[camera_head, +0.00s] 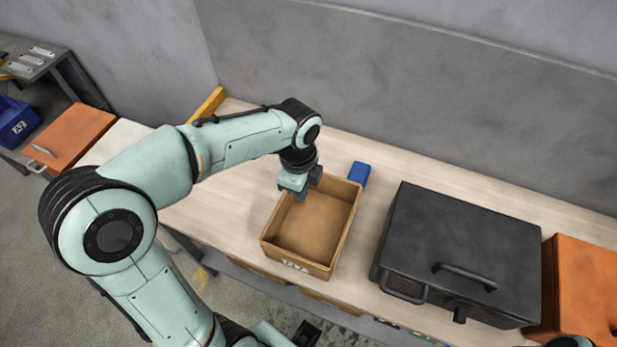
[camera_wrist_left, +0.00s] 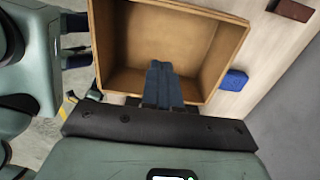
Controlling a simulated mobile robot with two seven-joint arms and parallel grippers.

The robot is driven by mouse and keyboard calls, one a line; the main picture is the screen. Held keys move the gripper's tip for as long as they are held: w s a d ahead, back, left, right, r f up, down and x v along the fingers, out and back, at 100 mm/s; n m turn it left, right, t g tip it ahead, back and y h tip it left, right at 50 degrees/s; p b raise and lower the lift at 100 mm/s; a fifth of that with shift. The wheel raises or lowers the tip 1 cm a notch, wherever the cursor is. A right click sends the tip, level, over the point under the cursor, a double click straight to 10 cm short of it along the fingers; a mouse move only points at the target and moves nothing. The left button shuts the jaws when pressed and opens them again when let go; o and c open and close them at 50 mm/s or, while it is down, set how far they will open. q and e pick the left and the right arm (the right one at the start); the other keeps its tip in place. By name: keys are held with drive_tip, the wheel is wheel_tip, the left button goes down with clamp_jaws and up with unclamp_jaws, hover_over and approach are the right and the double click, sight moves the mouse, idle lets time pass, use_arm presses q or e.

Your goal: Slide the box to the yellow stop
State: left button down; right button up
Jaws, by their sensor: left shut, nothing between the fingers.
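The open brown box (camera_head: 347,222) sits on the wooden bench and is empty; it also fills the upper middle of the left wrist view (camera_wrist_left: 243,40). The yellow stop (camera_head: 208,103) is a bar at the bench's far left end, well apart from the box and partly behind my arm. My left gripper (camera_head: 299,196) is shut and empty, fingers down over the box's left side; the fingertips (camera_wrist_left: 160,66) show against its inside. I cannot tell whether they touch a wall. My right gripper (camera_wrist_left: 78,41) is open and empty on the near side of the box.
A small blue block (camera_head: 359,174) lies just behind the box. A large black case (camera_head: 460,240) stands to its right, with an orange case (camera_head: 585,285) beyond. The grey wall (camera_head: 400,80) runs behind.

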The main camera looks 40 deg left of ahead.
use_arm(q)
drive_tip(key=s+a+f, duration=0.1)
drive_tip(key=a+f, duration=0.3)
drive_tip(key=f, duration=0.5)
drive_tip(key=shift+f+b, duration=0.35)
drive_tip(key=shift+f, duration=0.05)
